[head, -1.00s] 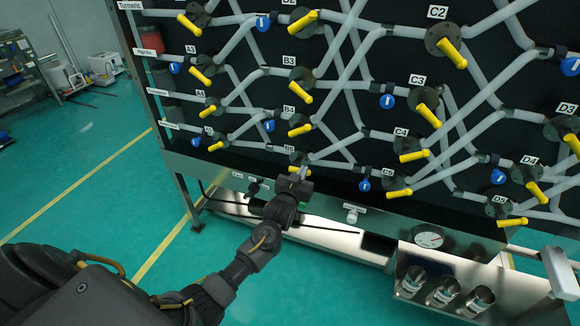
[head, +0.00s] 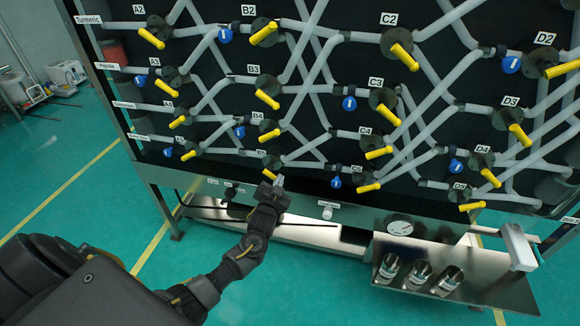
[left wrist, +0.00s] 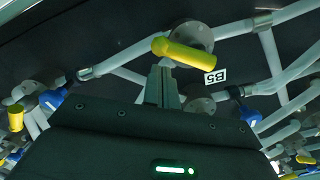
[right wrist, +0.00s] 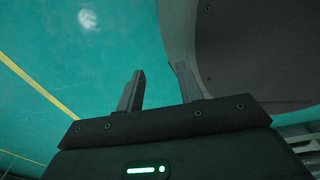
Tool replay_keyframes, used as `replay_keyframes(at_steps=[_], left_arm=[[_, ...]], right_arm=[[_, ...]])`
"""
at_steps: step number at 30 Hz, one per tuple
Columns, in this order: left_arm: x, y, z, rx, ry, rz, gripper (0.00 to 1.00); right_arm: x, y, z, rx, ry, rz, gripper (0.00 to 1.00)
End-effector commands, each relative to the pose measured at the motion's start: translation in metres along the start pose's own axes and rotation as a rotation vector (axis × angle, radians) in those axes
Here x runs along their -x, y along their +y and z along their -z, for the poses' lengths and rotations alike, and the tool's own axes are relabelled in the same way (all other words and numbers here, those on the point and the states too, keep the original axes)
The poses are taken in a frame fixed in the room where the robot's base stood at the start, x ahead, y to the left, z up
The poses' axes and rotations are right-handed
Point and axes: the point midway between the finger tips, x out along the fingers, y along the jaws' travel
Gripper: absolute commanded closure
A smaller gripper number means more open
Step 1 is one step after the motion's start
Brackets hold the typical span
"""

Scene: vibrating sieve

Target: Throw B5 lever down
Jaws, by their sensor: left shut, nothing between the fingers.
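The B5 lever is a yellow handle (head: 269,174) on a dark round valve under the B5 label (head: 261,154), low on the panel. In the left wrist view the yellow handle (left wrist: 184,53) lies across, just beyond my fingertips, with the upside-down B5 label (left wrist: 215,77) beside it. My left gripper (head: 279,181) is shut and empty, right at the handle; its fingers (left wrist: 162,72) end at or very near the handle's edge, and I cannot tell whether they touch. My right gripper (right wrist: 158,82) is open and empty, away from the panel.
Other yellow levers stand close by, among them B4 (head: 266,133) above and C5 (head: 364,187) to the right. Pale pipes and blue valves cross the black panel. A metal ledge (head: 200,182) runs below. Metal cups (head: 418,274) stand at lower right.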

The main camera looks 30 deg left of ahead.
Motion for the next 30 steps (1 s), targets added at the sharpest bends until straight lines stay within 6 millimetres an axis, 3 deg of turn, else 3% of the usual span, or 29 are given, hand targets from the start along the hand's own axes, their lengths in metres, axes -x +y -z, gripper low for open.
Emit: replay_keyframes(at_steps=[4, 12, 30], left_arm=[[0.002, -0.006, -0.008, -0.013, -0.005, 0.011, 1.00], [0.001, -0.003, -0.009, -0.012, -0.004, 0.009, 1.00], [0.002, -0.003, -0.002, -0.011, -0.003, 0.007, 1.00]], right_arm=[[0.001, -0.009, 0.002, -0.003, 0.005, 0.010, 0.64], [-0.001, -0.003, 0.016, -0.001, 0.024, 0.004, 0.64], [0.006, 0.003, 0.009, 0.001, 0.013, -0.004, 0.64]])
